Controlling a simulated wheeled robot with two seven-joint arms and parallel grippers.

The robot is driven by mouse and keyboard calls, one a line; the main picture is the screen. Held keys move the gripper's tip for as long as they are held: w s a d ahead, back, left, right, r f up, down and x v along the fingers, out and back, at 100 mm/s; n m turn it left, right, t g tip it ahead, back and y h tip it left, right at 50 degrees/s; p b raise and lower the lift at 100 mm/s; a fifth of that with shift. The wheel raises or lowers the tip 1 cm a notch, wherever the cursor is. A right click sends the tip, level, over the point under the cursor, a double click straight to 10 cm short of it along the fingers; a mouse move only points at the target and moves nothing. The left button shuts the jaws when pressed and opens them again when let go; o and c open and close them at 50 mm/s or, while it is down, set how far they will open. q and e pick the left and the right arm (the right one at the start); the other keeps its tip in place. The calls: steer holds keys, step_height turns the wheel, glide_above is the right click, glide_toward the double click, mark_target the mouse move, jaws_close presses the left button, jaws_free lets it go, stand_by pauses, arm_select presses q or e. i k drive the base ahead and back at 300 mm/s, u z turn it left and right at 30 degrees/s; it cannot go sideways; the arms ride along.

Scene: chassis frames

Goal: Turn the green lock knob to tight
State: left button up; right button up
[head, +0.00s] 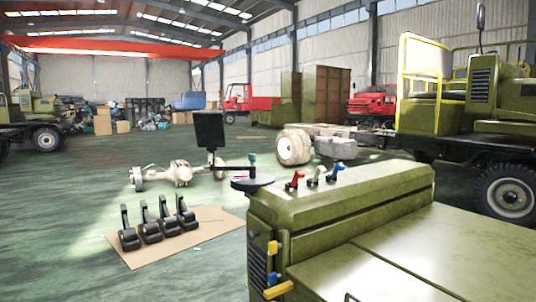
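A small green knob (252,158) stands upright at the right end of a thin dark bar, in the middle of the head view. Below it, a round black disc (252,183) sits at the far left corner of the olive green machine body (345,205). The knob is too small to tell its turned position or any marking. Neither of my grippers shows in this view, and nothing is seen touching the knob.
A dark screen (209,130) stands left of the knob. Red, white and blue levers (317,175) rise from the machine top. Yellow and blue handles (273,265) are on its near side. Several black pedals lie on a cardboard sheet (205,228) on the floor.

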mark_target(252, 157)
steer(key=u, duration=0.35)
steer(key=i, duration=0.95)
steer(key=u, duration=0.7)
